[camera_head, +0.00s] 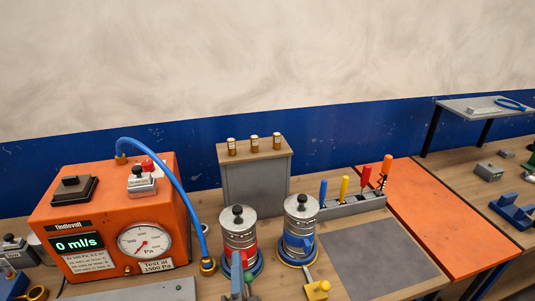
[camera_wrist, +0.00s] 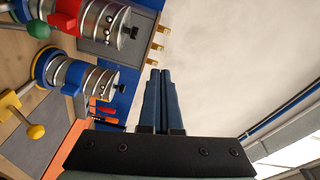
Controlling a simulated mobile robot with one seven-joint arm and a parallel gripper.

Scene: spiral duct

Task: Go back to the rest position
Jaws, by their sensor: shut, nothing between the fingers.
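My gripper (camera_wrist: 160,72) shows in the wrist view with its two dark blue fingers side by side, tips together and nothing between them. In that view its fingers stand clear of the canisters and overlap the pale wall. In the head view a narrow blue-grey part stands at the bottom in front of the red-banded canister; I cannot tell whether it is my gripper. The red-banded canister (camera_head: 239,229) and the blue-banded canister (camera_head: 300,218) stand upright on the bench. In the wrist view, the red-banded one (camera_wrist: 93,18) and the blue-banded one (camera_wrist: 75,75) appear sideways at the left.
An orange gauge box (camera_head: 108,205) with a blue hose (camera_head: 178,180) stands at the left. A grey cabinet (camera_head: 255,180) carries three small brass pieces. A tool rack (camera_head: 348,206) holds upright tools. A grey mat (camera_head: 378,258) and an orange panel (camera_head: 430,215) look clear.

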